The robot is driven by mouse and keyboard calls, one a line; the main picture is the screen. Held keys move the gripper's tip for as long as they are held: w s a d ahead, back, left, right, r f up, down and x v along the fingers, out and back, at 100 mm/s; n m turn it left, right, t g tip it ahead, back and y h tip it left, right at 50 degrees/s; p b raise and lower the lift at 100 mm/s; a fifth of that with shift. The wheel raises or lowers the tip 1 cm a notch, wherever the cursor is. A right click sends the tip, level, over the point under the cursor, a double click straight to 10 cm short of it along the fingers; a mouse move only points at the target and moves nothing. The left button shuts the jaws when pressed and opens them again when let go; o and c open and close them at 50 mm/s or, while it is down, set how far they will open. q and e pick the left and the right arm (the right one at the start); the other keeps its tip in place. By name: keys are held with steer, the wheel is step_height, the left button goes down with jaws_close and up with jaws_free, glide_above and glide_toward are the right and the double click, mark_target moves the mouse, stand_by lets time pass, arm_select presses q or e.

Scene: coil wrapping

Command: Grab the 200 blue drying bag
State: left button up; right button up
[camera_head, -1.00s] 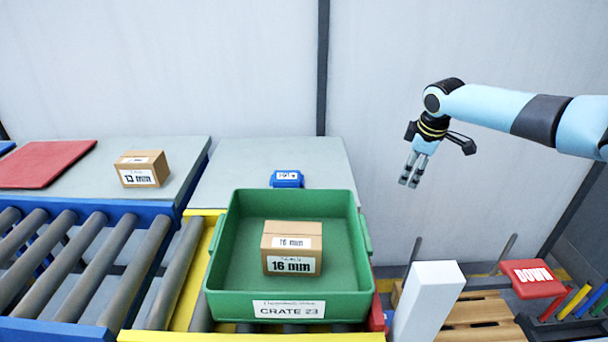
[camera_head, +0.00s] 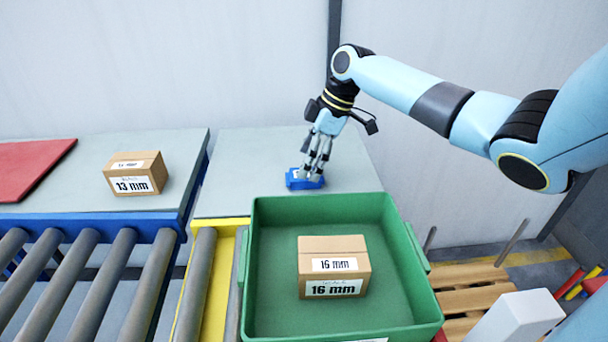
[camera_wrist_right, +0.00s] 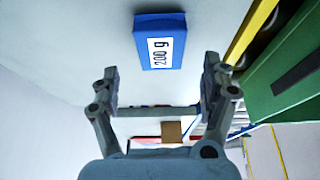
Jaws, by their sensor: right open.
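The blue drying bag (camera_head: 293,182) lies on the grey table behind the green crate, partly hidden by my right gripper in the head view. In the right wrist view the blue bag (camera_wrist_right: 146,27) carries a white label reading 200 g and lies beyond the fingertips. My right gripper (camera_head: 313,177) points down at the bag in the head view. In the wrist view its two fingers (camera_wrist_right: 160,85) are spread apart with nothing between them. My left gripper is not in view.
A green crate (camera_head: 252,270) holds a 16 mm box (camera_head: 333,250) in front of the table. A 13 mm box (camera_head: 137,174) and a red mat (camera_head: 30,168) lie on the left table. Grey rollers (camera_head: 60,285) run front left. The grey table (camera_head: 250,165) is clear around the bag.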

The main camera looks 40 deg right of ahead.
steer(key=x, duration=0.3)
steer(key=shift+a+r, duration=0.1)
steer(key=shift+a+f, duration=0.1)
steer(key=shift+f, duration=0.3)
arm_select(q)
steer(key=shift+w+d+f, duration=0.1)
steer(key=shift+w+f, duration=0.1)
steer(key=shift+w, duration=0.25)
arm_select(e)
steer(key=shift+f, duration=0.1)
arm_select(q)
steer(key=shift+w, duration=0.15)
arm_select(e)
steer(key=shift+f, duration=0.1)
steer(key=c, duration=0.3)
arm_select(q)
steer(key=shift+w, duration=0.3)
arm_select(e)
steer(key=c, duration=1)
